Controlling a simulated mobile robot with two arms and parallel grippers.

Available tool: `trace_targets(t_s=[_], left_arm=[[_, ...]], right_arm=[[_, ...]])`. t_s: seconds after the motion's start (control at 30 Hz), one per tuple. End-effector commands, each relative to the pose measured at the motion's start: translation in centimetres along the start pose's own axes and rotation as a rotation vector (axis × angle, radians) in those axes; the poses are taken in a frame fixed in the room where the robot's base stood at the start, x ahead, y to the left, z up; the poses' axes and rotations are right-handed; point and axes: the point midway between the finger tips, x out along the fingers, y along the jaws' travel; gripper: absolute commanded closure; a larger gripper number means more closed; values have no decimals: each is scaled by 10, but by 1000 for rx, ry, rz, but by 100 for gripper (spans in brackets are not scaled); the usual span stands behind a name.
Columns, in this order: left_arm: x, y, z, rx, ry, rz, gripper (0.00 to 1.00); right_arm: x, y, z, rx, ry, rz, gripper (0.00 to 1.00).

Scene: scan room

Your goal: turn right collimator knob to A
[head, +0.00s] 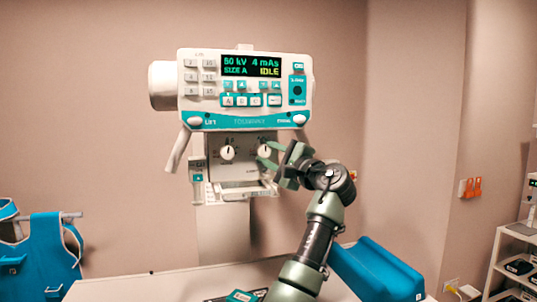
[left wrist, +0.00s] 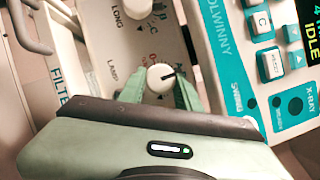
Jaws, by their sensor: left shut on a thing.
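The right collimator knob (head: 264,151) is a white dial on the grey collimator panel, right of the left knob (head: 227,152). My left gripper (head: 276,156) reaches it from the right and is shut on it. In the left wrist view the right knob (left wrist: 160,77) sits between the green fingertips (left wrist: 160,92), its dark pointer line facing right in that picture. The lettering around it is partly hidden by the fingers and too small to read surely. The left knob (left wrist: 138,8) is cut off at the top edge there. My right gripper is not in view.
A handle (head: 178,150) hangs at left. A white table (head: 150,286) lies below, with a blue wedge cushion (head: 376,270) at right. A blue apron (head: 50,252) hangs at left.

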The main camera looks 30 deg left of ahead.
Motion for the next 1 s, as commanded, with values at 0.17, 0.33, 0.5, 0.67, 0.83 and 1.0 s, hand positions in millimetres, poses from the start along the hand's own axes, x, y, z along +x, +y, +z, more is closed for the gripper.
trace_targets(t_s=[0.17, 0.33, 0.5, 0.67, 0.83, 1.0], left_arm=[[0, -2, 0, -103, 2, 43, 100], [0, -2, -1, -168, 2, 71, 100], [0, -1, -1, -204, 3, 86, 100], [0, -1, -1, -215, 3, 91, 100], [0, -1, -1, -216, 3, 92, 100], [0, -1, -1, -215, 3, 91, 64]], right_arm=[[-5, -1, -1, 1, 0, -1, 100], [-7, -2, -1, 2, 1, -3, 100], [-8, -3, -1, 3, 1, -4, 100], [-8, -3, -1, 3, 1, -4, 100], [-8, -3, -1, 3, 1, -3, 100], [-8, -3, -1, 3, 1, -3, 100]])
